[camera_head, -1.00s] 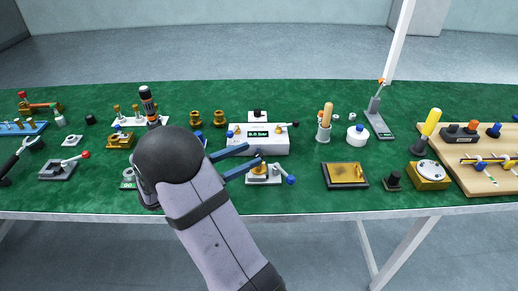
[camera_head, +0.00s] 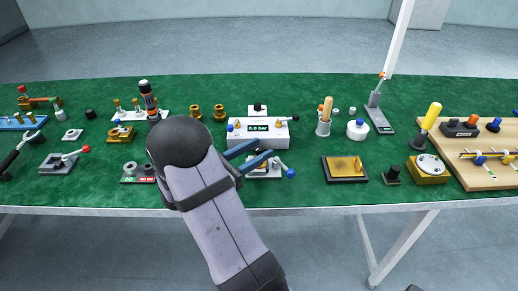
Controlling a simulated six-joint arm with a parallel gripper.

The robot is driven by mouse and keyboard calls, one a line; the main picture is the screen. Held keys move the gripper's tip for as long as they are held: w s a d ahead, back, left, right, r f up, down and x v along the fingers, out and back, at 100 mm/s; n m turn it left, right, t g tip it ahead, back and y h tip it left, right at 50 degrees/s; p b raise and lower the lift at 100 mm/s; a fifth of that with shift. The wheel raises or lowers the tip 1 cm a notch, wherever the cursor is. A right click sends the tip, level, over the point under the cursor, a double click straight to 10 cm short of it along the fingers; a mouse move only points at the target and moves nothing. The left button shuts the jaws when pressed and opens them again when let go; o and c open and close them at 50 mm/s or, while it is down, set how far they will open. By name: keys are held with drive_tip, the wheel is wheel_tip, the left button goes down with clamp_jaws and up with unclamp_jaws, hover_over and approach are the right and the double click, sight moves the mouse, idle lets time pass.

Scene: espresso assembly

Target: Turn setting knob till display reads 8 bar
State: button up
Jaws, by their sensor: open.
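A white box (camera_head: 277,137) stands in the middle of the mat, with a dark display (camera_head: 258,127) on its front. The display shows green-white digits followed by "bar"; the number is too small to read surely. A black knob on a white block (camera_head: 257,109) stands just behind the box. I cannot tell which is the setting knob. My gripper (camera_head: 264,148) is open, its blue fingers at the box's front lower edge; contact cannot be told.
A clamp with a blue-ball lever (camera_head: 290,173) stands in front of the box, partly hidden by my fingers. A go/no-go tray (camera_head: 138,174) lies left of my arm. A dark tray with a brass plate (camera_head: 345,168) is at the right. Clear mat lies between.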

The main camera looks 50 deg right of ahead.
drive_tip(key=shift+d, duration=0.45)
clamp_jaws()
drive_tip(key=shift+s+r+t, duration=0.1)
drive_tip(key=shift+t, duration=0.2)
drive_tip(key=shift+n+t+p, duration=0.35)
drive_tip(key=shift+n+t, duration=0.95)
drive_tip(key=shift+t, duration=0.4)
